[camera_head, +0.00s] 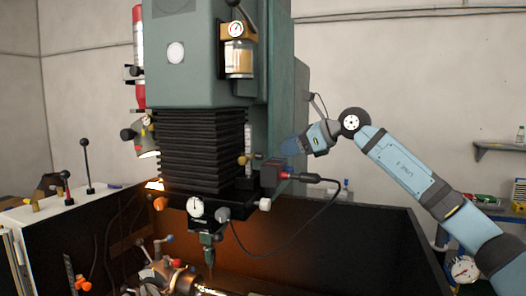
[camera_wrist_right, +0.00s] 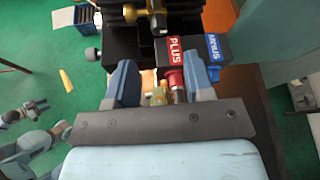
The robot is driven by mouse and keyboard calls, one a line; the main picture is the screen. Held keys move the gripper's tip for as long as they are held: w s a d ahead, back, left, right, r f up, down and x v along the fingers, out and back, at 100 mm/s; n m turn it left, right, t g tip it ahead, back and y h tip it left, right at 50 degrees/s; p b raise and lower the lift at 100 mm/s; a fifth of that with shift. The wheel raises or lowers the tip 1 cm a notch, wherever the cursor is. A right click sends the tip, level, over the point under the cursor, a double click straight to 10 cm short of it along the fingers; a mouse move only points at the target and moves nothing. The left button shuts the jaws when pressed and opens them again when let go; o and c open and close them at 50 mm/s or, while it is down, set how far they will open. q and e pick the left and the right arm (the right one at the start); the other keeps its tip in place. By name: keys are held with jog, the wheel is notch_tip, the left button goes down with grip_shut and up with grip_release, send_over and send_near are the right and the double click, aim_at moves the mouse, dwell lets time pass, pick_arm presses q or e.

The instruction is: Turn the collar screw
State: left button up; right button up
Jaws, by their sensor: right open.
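My right gripper (camera_head: 287,148) is beside the machine head in the head view, at the right of the black bellows. In the right wrist view its two blue fingers (camera_wrist_right: 160,72) are apart. Small brass and red parts (camera_wrist_right: 160,92) show in the gap between them; I cannot tell whether the fingers touch these. A brass knob with a dark bar (camera_wrist_right: 157,20) lies beyond the fingertips, and a brass knob (camera_head: 244,160) also shows at the bellows' lower right in the head view. I cannot tell which part is the collar screw.
A box with a red PLUS face (camera_wrist_right: 176,50) and a blue MINUS face (camera_wrist_right: 211,46) sits just past the fingers. A black cable (camera_head: 325,205) hangs from its plug. A dial gauge (camera_head: 195,207) is below the bellows (camera_head: 200,150). Dark guard walls (camera_head: 370,240) stand below.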

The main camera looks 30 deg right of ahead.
aim_at(266, 165)
jog(key=p+x, duration=0.1)
jog(key=x, duration=0.5)
jog(key=shift+w+a, duration=0.25)
jog(key=shift+p+x, duration=0.4)
jog(key=shift+x, duration=0.35)
jog(key=shift+f, duration=0.1)
jog(key=shift+c, duration=0.2)
